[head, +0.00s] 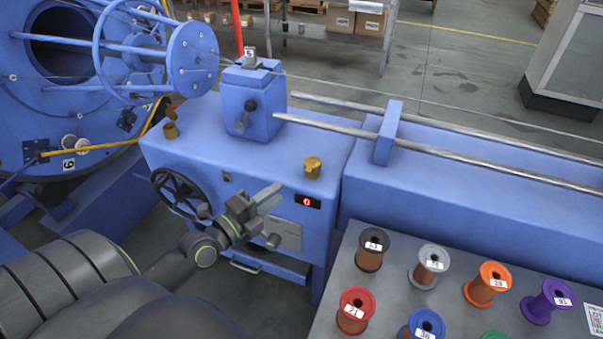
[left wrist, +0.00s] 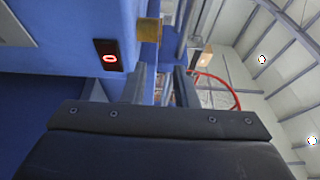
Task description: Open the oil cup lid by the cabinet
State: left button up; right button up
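A brass oil cup (head: 313,170) with a yellowish lid stands on the blue cabinet (head: 240,165), near its front edge and above a small display. Its lid looks closed. A brass cup also shows in the left wrist view (left wrist: 148,31), just beyond the fingertips. My left gripper (head: 270,198) is in front of the cabinet, left of and below the cup, apart from it. Its two fingers (left wrist: 168,80) stand apart with nothing seen between them. My right gripper is not in view.
Another brass cup (head: 170,130) stands on the cabinet's left part. A black handwheel (head: 178,192) is on the cabinet front. A grey table (head: 340,290) with several wire spools stands at the lower right. Steel rods (head: 450,152) run along the blue bed on the right.

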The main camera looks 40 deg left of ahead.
aim_at(307, 172)
pick_arm(q)
jog(key=w, duration=0.3)
jog(key=w+d+p, duration=0.1)
jog(key=w, duration=0.5)
jog(key=shift+w+d, duration=0.3)
jog(key=shift+w, duration=0.1)
grip_shut()
